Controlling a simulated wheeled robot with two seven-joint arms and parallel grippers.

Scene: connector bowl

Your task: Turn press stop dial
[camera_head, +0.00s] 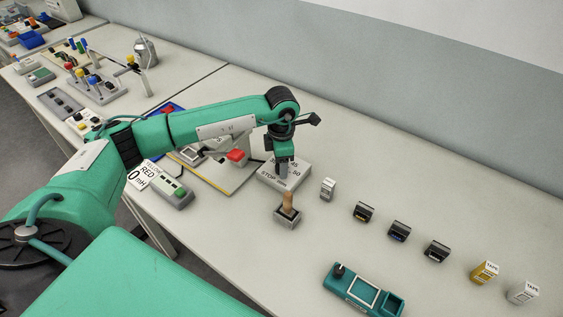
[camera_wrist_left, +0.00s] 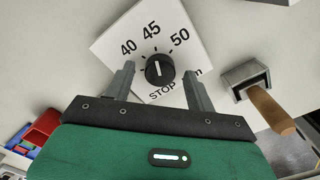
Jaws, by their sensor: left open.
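The stop dial is a black round knob (camera_wrist_left: 159,69) with a white pointer line, on a white plate (camera_wrist_left: 108,45) marked 40, 45, 50 and "STOP mm". The pointer line stands roughly upright in the left wrist view, toward the 45. My left gripper (camera_wrist_left: 160,85) is open, with one finger on each side of the knob; I cannot tell whether they touch it. In the head view my left gripper (camera_head: 284,170) points down over the white plate (camera_head: 298,172) and hides the knob. My right gripper is not in view.
A wooden-handled tool (camera_head: 288,201) stands in a grey holder right beside the plate. A small white box (camera_head: 328,188), several dark blocks and a teal device (camera_head: 364,290) lie to the right. A red-topped press (camera_head: 237,157) is to the left.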

